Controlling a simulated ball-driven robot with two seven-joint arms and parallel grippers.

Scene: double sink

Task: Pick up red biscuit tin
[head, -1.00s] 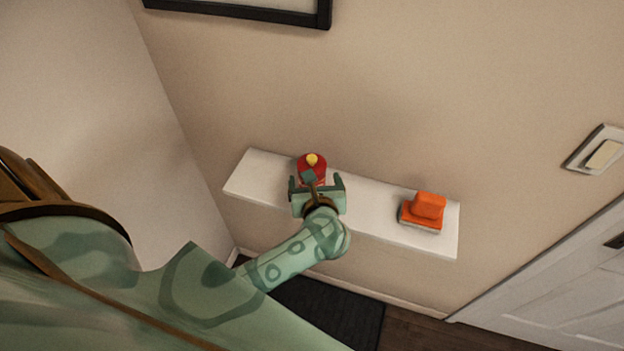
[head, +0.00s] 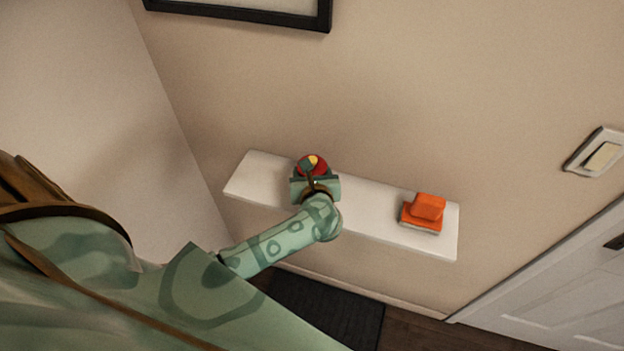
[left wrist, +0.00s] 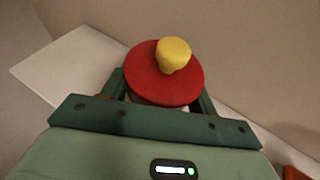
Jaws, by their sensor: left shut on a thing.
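The red biscuit tin (head: 322,171) stands on the white wall shelf, left of the shelf's middle. In the left wrist view its round red lid (left wrist: 150,84) with a yellow knob (left wrist: 173,54) shows from above, and most of its body is hidden behind my gripper. My left gripper (head: 313,174) is at the tin with its fingers on either side, shut on it. In the left wrist view the green fingers (left wrist: 160,92) flank the tin just below the lid. I cannot tell whether the tin is clear of the shelf. My right gripper is not in view.
The white shelf (head: 375,210) is fixed to a beige wall. An orange object (head: 426,208) sits near its right end, with bare shelf between it and the tin. A light switch (head: 600,155) and a white door (head: 560,290) are at the right. A dark mat (head: 330,310) lies below.

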